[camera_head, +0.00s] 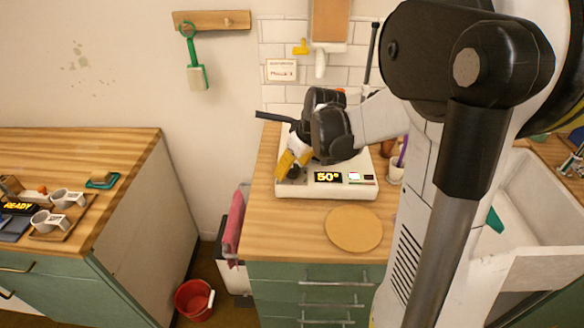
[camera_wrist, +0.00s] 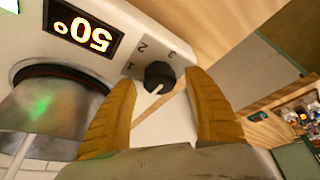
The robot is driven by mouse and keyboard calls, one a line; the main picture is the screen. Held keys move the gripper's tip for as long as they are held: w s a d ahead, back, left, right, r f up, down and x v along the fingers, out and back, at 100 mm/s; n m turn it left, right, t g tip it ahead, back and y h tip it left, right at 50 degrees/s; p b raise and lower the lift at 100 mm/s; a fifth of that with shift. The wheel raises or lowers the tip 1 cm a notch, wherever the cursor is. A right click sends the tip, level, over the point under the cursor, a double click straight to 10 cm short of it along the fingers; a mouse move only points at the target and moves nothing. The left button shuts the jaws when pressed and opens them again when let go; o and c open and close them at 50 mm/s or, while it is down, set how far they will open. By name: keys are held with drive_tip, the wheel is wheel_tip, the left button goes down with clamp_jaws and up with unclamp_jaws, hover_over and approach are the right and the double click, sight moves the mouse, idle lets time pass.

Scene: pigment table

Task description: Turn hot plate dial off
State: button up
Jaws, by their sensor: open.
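The white hot plate (camera_head: 325,190) stands on the wooden counter, with a lit display (camera_head: 327,177) reading 50°. In the wrist view the display (camera_wrist: 83,28) appears upside down at upper left. The black dial (camera_wrist: 158,75) has a pale pointer line, with 1, 2 and 3 printed around it. My gripper (camera_wrist: 160,82) is open, its yellow fingers on either side of the dial in the picture; I cannot tell whether they touch it. In the head view my gripper (camera_head: 288,166) is at the hot plate's front left, and my wrist hides much of the plate.
A metal pot (camera_wrist: 45,115) sits on the hot plate, close to one finger. A round wooden board (camera_head: 354,229) lies on the counter in front. A white cup (camera_head: 396,171) stands to the right. A pink towel (camera_head: 234,222) hangs at the counter's left side.

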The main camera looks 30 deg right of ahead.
drive_tip(key=a+v, duration=0.1)
drive_tip(key=v, duration=1)
drive_tip(key=shift+s+d+r, duration=0.2)
drive_tip(key=shift+d+r, duration=0.15)
drive_tip(key=shift+d, duration=0.15)
